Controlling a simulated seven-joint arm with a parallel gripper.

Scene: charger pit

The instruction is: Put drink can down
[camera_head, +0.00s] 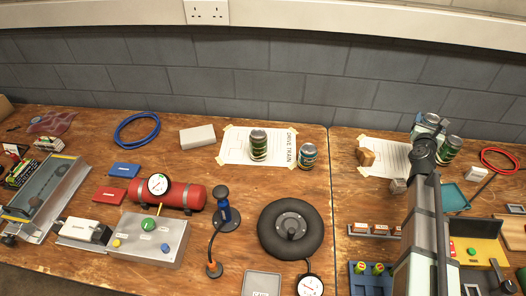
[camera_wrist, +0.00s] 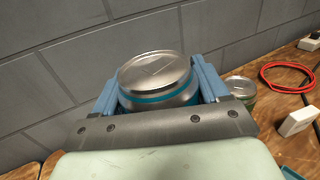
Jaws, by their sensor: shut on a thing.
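A silver drink can with a teal band (camera_wrist: 158,78) is between the two blue fingers of my gripper (camera_wrist: 160,88) in the wrist view. My gripper is shut on it, and the can looks upright. In the head view my gripper (camera_head: 428,128) is at the back right, and the top of the held can (camera_head: 432,118) shows above my arm. My arm hides its lower part, so I cannot tell whether it touches the table. A green can (camera_head: 451,147) stands just to its right, and also shows in the wrist view (camera_wrist: 241,88).
A white sheet (camera_head: 392,155) with a small brown block (camera_head: 366,157) lies left of my gripper. A green can (camera_head: 258,144) and a teal can (camera_head: 308,155) stand at another sheet (camera_head: 235,146). A red cable (camera_head: 499,161) lies at right. The grey wall is close behind.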

